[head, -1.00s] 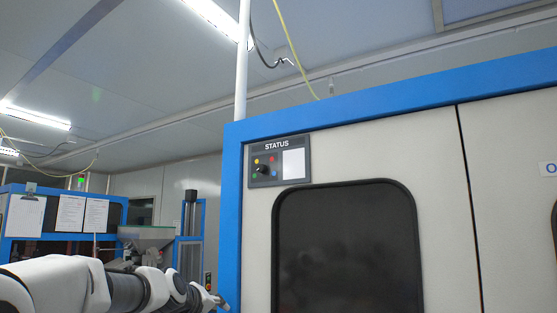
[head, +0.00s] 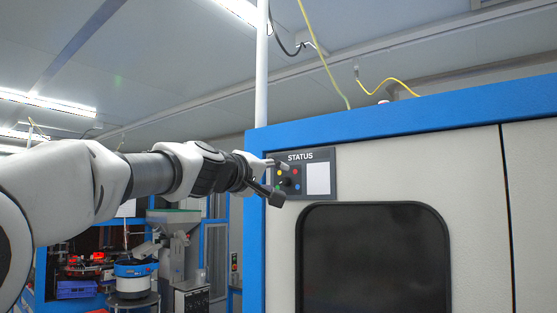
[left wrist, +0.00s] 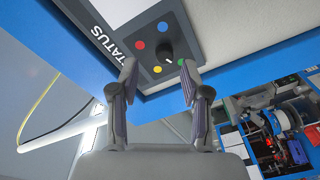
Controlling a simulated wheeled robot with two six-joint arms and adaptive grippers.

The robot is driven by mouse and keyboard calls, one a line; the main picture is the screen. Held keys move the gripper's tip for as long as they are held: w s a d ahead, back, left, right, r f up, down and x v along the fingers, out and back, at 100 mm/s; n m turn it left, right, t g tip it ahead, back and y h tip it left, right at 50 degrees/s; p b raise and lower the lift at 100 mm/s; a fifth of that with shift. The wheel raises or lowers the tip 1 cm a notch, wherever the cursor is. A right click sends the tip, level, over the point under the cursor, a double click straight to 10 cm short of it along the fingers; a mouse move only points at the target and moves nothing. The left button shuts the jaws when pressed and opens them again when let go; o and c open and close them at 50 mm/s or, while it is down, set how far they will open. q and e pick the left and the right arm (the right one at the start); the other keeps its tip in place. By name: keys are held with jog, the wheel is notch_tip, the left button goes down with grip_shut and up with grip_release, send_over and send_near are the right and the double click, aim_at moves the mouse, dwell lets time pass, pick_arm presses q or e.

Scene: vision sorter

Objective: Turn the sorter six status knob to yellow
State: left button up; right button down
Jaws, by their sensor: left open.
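The status panel (head: 320,157) is a dark plate with a white label on the upper left corner of the machine front. Its black knob (head: 288,183) sits among red, yellow, green and blue dots; in the left wrist view the knob (left wrist: 174,49) shows whole. A small pale mark on it faces the side between the yellow dot (left wrist: 157,69) and the green dot (left wrist: 181,63). My left gripper (head: 279,181) is open and empty in front of the panel's left part; its fingers also show in the left wrist view (left wrist: 158,68), short of the knob. My right gripper is out of view.
The machine's blue frame (head: 256,230) runs along the panel's left side and above it. A dark window (head: 375,260) lies below the panel. Other equipment (head: 135,275) stands in the background at lower left.

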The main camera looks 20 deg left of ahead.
aim_at(283, 183)
pick_arm(q)
jog(key=x, duration=0.3)
jog(key=shift+w+f, duration=0.35)
jog(key=shift+s+a+r, duration=0.15)
jog(key=shift+s, duration=0.4)
grip_shut()
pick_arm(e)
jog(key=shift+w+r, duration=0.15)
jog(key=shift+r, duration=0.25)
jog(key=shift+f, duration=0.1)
